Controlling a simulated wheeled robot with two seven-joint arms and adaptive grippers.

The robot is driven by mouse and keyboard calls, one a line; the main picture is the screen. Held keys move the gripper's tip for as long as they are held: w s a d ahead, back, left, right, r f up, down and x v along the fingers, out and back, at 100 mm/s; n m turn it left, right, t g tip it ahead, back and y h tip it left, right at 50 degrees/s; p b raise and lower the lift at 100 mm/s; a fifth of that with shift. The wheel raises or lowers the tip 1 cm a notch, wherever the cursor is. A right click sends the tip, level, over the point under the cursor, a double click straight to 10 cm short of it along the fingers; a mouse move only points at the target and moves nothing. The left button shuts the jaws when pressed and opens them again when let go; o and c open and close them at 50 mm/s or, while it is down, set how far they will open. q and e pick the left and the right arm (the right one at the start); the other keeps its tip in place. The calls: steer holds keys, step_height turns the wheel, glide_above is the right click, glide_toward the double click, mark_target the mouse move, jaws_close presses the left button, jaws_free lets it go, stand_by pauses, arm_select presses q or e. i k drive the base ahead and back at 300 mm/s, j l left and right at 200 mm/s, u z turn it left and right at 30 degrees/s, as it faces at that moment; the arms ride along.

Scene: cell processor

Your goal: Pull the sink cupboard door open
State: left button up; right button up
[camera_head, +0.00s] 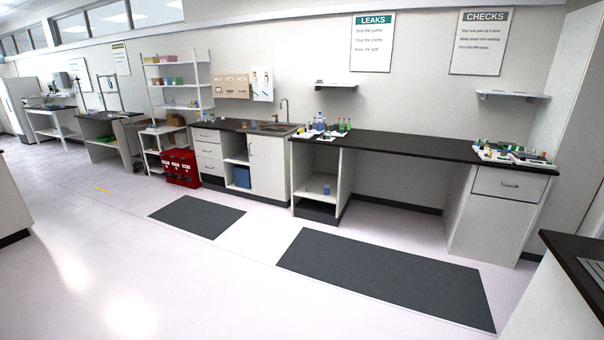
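The sink cupboard door (267,165) is a white panel under the sink counter, left of the long dark bench. It looks shut, with a small handle near its upper left edge. The sink (270,127) and a tall tap (284,110) are above it. An open compartment with a blue bin (242,177) is just left of the door. Neither of my grippers shows in the head view.
A dark mat (197,216) and a larger mat (385,278) lie on the floor before the benches. A dark-topped counter (572,262) is at the lower right. The floor before the door is clear.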

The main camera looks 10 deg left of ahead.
mark_target(266, 154)
steer(key=i+j+u, duration=0.4)
steer(key=i+u, duration=0.4)
steer(key=i, duration=0.2)
steer(key=i+u, duration=0.2)
steer(key=i, duration=0.95)
steer(key=i+j, duration=0.1)
steer(key=i, duration=4.2)
